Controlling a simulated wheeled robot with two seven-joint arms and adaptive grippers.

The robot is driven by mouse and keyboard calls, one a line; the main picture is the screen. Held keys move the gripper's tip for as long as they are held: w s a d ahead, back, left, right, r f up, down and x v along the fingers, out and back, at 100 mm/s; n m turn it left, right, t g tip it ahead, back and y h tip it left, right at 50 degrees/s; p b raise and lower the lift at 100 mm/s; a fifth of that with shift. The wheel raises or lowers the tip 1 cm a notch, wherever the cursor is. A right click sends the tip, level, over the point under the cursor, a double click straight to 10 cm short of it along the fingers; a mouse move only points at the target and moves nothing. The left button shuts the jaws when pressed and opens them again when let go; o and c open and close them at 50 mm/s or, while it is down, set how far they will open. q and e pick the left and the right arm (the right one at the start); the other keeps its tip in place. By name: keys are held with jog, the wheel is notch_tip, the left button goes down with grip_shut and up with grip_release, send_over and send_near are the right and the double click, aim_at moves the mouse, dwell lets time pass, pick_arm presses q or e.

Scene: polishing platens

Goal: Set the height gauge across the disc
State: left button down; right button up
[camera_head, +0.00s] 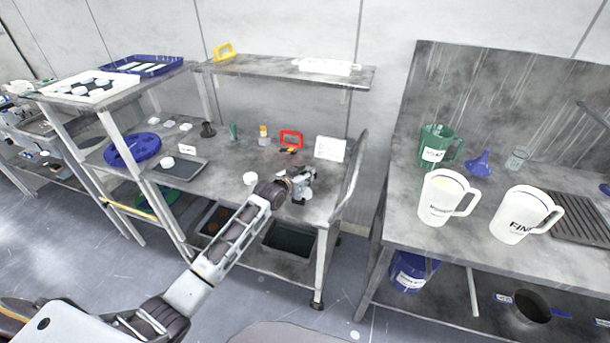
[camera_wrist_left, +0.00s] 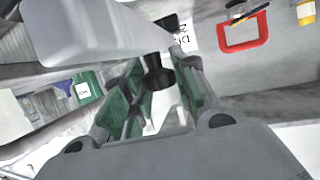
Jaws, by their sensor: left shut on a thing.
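My left gripper (camera_head: 301,184) is over the right part of the workbench. In the left wrist view, its green-padded fingers (camera_wrist_left: 160,88) are around a small dark round piece (camera_wrist_left: 157,78). The fingers hide much of this piece, and I cannot tell whether it belongs to the height gauge. A red frame (camera_head: 291,138) stands behind the gripper, with small dark and yellow parts in front of it; it also shows in the left wrist view (camera_wrist_left: 244,32). A blue disc (camera_head: 132,149) lies at the bench's left end. My right gripper is out of view.
A small white cup (camera_head: 250,178) stands left of the gripper. A white sign (camera_head: 330,148) and a curved metal rail (camera_head: 350,180) are at the right end. Jugs (camera_head: 438,198) stand on the right table.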

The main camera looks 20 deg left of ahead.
pick_arm(q)
jog(key=shift+f, duration=0.3)
jog(key=shift+f+b, duration=0.35)
jog(key=shift+f, duration=0.35)
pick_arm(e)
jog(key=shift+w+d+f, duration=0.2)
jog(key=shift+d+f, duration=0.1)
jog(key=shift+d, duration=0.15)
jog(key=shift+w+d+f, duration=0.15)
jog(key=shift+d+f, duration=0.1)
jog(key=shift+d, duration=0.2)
pick_arm(q)
jog(key=shift+f, duration=0.1)
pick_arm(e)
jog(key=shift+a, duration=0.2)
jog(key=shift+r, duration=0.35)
pick_arm(q)
jog(key=shift+f, duration=0.65)
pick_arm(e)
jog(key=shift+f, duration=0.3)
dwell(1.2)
pick_arm(q)
jog(key=c, duration=1.1)
grip_release()
jog(key=shift+o, duration=0.2)
